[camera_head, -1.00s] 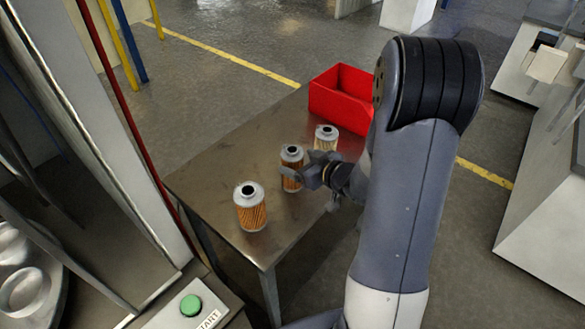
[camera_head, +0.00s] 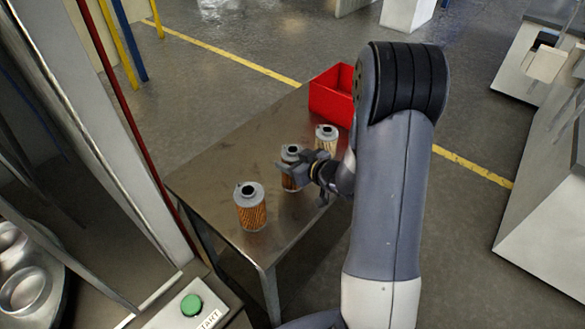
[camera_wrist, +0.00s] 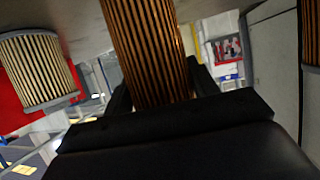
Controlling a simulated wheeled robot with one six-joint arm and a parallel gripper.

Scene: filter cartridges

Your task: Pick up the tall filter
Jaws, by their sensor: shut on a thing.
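A slim filter with a pale cap and orange-brown pleats (camera_head: 290,153) stands upright in the middle of the row in the head view. My gripper (camera_head: 293,170) is shut on its body from the right, and the fingers hide part of the pleats. In the wrist view this filter (camera_wrist: 148,50) sits between my two fingers (camera_wrist: 160,90). Its far end runs out of that picture. I cannot tell whether its base touches the table.
A wider orange filter (camera_head: 251,210) stands nearer on the metal table (camera_head: 225,160). A pale filter (camera_head: 326,136) stands close behind the held one and shows in the wrist view (camera_wrist: 38,70). A red bin (camera_head: 333,97) is at the back. The table's left side is clear.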

